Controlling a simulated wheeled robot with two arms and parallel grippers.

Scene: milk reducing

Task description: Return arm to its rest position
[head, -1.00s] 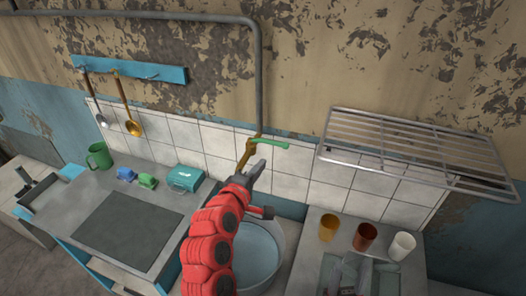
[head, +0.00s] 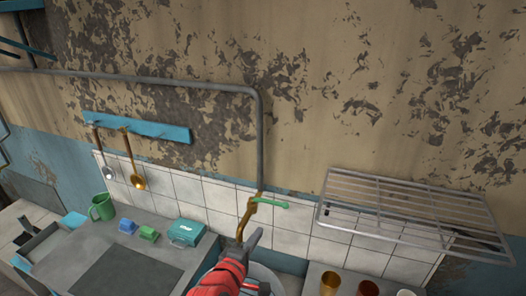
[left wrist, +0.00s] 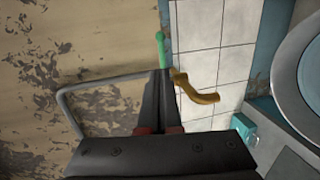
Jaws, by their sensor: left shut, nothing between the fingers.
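My left arm is red and comes up from the bottom of the head view. Its dark left gripper (head: 255,240) is shut and empty, close in front of the brass tap (head: 243,220) with a green lever (head: 270,202). In the left wrist view the closed fingers (left wrist: 160,78) point toward the green lever (left wrist: 160,48), with the brass spout (left wrist: 198,92) beside them on the right. I cannot tell whether the fingertips touch the tap. My right gripper is in neither view.
A round sink basin (left wrist: 312,70) lies below the tap. A wire rack (head: 410,215) juts from the wall at right, with cups below it. A teal box (head: 186,232) and green mug (head: 102,207) stand on the left counter. A grey pipe (head: 259,140) runs down the wall.

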